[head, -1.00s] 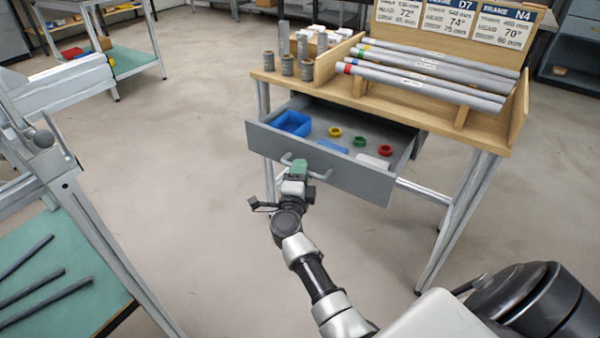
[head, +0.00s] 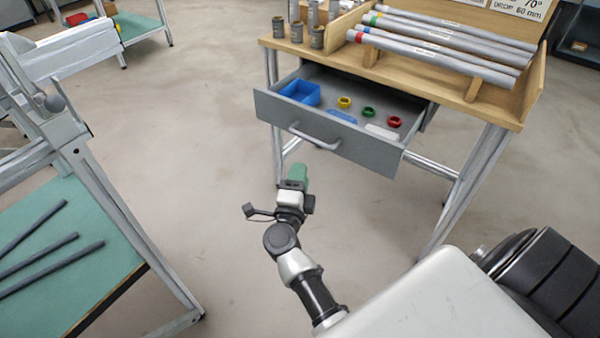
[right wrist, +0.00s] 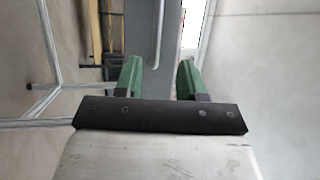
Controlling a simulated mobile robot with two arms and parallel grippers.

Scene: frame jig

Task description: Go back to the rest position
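My right gripper (head: 298,172) has green fingers and is in the middle of the head view, short of the drawer and clear of its handle. In the right wrist view its two green fingers (right wrist: 160,78) stand apart with nothing between them; the drawer handle (right wrist: 159,35) shows beyond the fingertips. The grey drawer (head: 365,153) is pulled open under the wooden bench top. Its handle also shows in the head view (head: 313,137). My left gripper is not in view.
The drawer holds a blue bin (head: 301,92), a yellow ring (head: 344,102), a green ring (head: 369,112) and a red ring (head: 394,122). Grey tubes (head: 440,57) lie on the bench. A green-topped table (head: 95,225) with dark rods stands at left. The floor between is clear.

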